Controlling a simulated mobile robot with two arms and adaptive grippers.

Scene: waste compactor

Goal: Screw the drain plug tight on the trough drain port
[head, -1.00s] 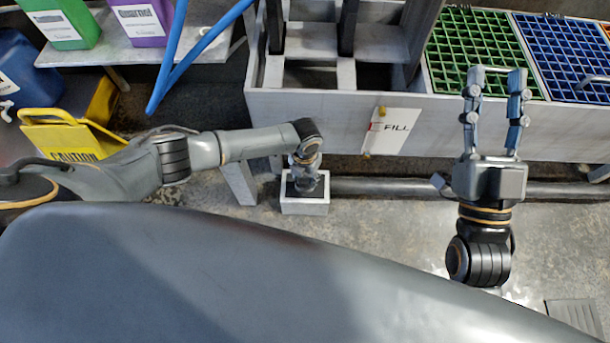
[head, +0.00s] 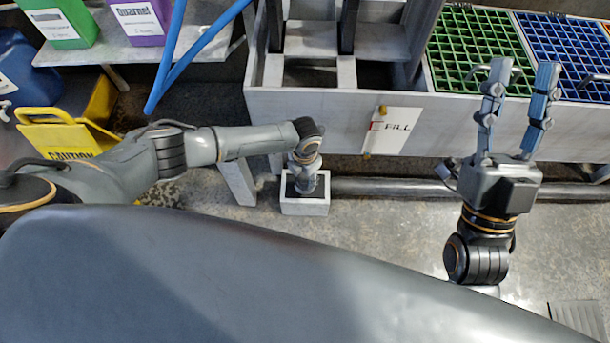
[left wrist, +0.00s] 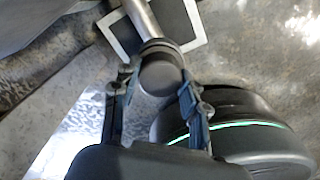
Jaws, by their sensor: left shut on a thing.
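The drain plug (left wrist: 160,75) is a dark round cap in the left wrist view, at the end of a short grey pipe that looks like the drain port (left wrist: 142,17). A dark collar sits between cap and pipe; I cannot tell how tightly they join. My left gripper (left wrist: 160,90) is shut on the plug, one finger on each side. In the head view my left gripper (head: 305,185) is low in front of the trough (head: 300,115), and its wrist hides the plug and port. My right gripper (head: 520,68) is open and empty, near the green grate, away from the plug.
A grey pipe (head: 390,187) runs along the trough's foot. A FILL sign (head: 398,128), blue hoses (head: 180,60) and a yellow caution sign (head: 65,138) are nearby.

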